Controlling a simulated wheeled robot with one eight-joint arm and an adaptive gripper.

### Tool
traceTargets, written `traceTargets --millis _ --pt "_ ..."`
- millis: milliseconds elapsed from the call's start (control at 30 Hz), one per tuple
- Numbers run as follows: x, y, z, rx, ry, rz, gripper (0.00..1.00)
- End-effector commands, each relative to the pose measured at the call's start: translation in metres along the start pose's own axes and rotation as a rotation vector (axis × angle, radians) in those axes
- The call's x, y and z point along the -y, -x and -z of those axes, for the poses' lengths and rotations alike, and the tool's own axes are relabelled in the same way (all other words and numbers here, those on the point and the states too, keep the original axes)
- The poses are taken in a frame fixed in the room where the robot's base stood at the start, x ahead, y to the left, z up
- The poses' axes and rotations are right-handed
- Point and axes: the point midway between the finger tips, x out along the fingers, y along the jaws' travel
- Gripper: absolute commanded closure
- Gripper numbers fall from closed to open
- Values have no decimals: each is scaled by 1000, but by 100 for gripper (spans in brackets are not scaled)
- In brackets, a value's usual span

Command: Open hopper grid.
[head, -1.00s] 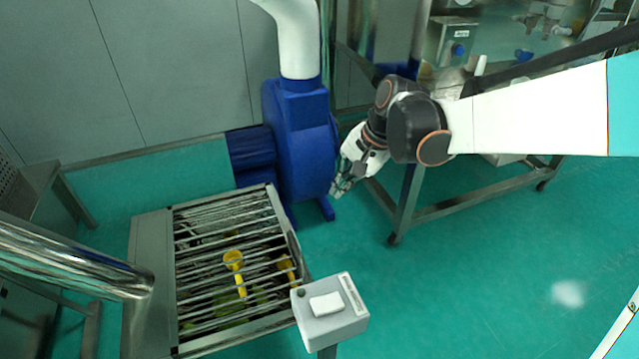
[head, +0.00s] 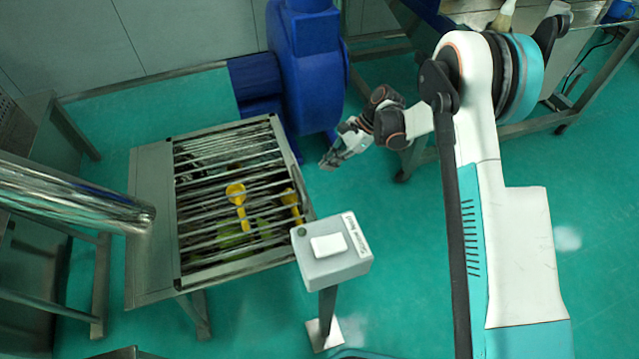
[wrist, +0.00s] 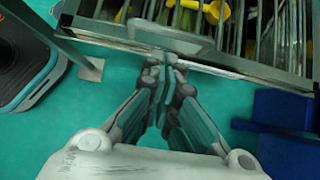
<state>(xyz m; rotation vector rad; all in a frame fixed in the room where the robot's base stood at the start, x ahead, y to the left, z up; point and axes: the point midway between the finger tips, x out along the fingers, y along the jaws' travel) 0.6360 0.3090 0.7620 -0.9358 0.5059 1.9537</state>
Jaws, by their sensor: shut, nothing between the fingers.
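The hopper grid (head: 205,188) is a set of parallel metal bars in a steel frame on the hopper (head: 153,215), left of centre in the head view. It lies flat over the opening. The grid bars also show at the top of the wrist view (wrist: 262,30). A yellow scoop (head: 236,193) and greenish material show at the bars. My gripper (head: 328,163) is shut and empty, to the right of the hopper's far right corner and apart from it in the head view. In the wrist view its fingertips (wrist: 164,65) point toward the hopper's side edge, with a light handle-like bar (wrist: 190,64) just beyond them.
A grey control box (head: 331,249) on a post stands at the hopper's near right corner. A blue blower (head: 308,75) stands behind the hopper. A shiny metal pipe (head: 75,200) reaches in from the left. Green floor (head: 390,240) is clear to the right.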

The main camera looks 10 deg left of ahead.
Motion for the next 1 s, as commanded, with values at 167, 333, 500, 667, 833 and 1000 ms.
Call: traceTargets --millis 167,333,500,667,833,1000 --pt "0 -16 4 17 -18 -16 100" --pt "-1 -27 5 16 -18 -16 100" --pt "-1 -49 5 16 -17 -16 100" --pt "-1 -78 5 16 -17 -16 100" --pt "-2 -104 4 15 -17 -16 100" --pt "-2 -114 3 15 -18 -15 100"
